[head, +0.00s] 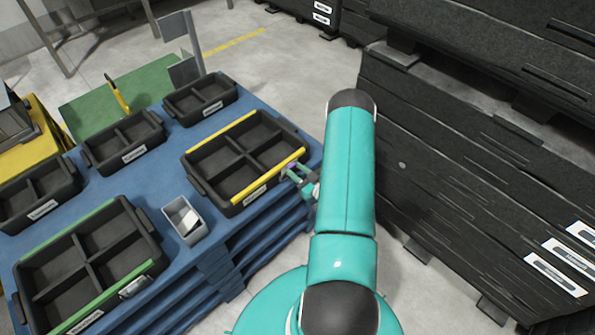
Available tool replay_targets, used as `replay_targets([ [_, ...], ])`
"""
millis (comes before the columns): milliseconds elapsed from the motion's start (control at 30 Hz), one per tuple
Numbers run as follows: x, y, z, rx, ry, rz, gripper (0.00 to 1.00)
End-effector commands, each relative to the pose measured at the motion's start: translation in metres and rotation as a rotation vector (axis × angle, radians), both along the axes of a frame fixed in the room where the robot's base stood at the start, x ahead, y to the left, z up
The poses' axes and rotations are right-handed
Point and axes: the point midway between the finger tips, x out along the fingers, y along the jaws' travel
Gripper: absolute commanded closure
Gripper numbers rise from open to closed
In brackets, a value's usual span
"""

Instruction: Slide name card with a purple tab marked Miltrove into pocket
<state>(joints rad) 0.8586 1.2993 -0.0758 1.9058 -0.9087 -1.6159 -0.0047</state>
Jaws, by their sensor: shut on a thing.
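My gripper (292,174) is at the front right corner of a black four-compartment tray (222,186) with yellow edge strips. It is shut on a small thin thing, likely the name card; the arm and the small size hide its tab and any writing. A pale label (255,195) shows on the front wall of this tray, left of my gripper. I cannot tell which pocket is the one for Miltrove, or whether the held card touches the tray. A grey open box (184,232) with white cards (183,215) in it stands to the left.
A black tray with green strips (60,318) stands at front left. Several smaller labelled black trays (124,142) stand behind, all on a blue stacked stand (190,130). Large dark stacked panels (450,170) rise close on the right. Grey floor shows between.

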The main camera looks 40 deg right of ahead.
Motion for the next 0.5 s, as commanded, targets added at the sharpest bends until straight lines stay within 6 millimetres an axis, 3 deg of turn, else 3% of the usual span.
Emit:
replay_targets([
  [500,0.0,0.0001,-0.0071,0.0,0.0,0.0,0.9],
])
